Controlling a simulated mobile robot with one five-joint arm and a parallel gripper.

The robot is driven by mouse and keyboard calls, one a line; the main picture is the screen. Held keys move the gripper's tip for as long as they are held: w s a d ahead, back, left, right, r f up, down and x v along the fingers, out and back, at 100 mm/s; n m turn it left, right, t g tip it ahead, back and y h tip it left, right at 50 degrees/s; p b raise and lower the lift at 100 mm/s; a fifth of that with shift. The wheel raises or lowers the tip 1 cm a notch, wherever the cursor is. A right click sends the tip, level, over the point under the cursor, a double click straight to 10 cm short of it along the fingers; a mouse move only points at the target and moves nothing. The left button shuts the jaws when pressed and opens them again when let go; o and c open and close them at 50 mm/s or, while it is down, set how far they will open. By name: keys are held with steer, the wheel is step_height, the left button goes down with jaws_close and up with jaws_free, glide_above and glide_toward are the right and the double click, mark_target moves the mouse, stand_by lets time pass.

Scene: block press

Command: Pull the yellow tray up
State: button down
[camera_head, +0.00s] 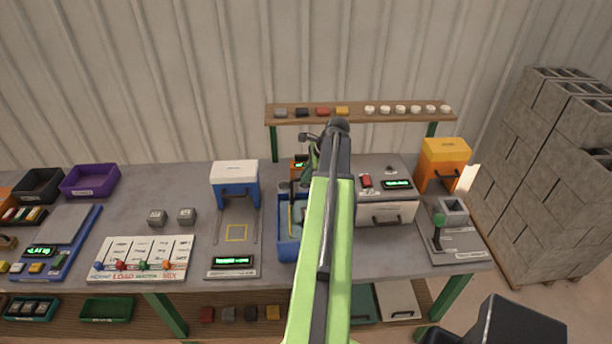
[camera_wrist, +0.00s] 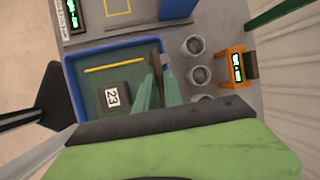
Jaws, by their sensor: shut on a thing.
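The yellow tray shows only as a thin yellow bar (camera_wrist: 113,68) inside a blue basin (camera_wrist: 72,85); in the head view it is a yellow strip (camera_head: 291,218) in the basin (camera_head: 288,245). A dark block (camera_wrist: 122,97) marked 23 lies beside the bar. My gripper (camera_wrist: 158,88) reaches into the end of the basin by the grey cups. Its green fingers are shut on a thin brownish upright piece; I cannot tell if this piece is part of the tray. In the head view my arm hides the fingertips and part of the basin.
Several grey cups (camera_wrist: 194,45) and an orange display unit (camera_wrist: 236,67) stand close beside the basin. A blue-and-white box (camera_head: 236,183) stands left of it, and a white drawer unit (camera_head: 386,212) is to the right. A shelf (camera_head: 360,114) runs behind the bench.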

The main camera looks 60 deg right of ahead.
steer(key=shift+r, duration=0.75)
steer(key=shift+f, duration=0.15)
steer(key=c, duration=1.5)
jaws_free()
steer(key=shift+d+f, duration=0.1)
steer(key=shift+o, duration=0.2)
steer(key=p+v, duration=1)
steer(key=v, duration=0.2)
steer(key=shift+p, duration=0.4)
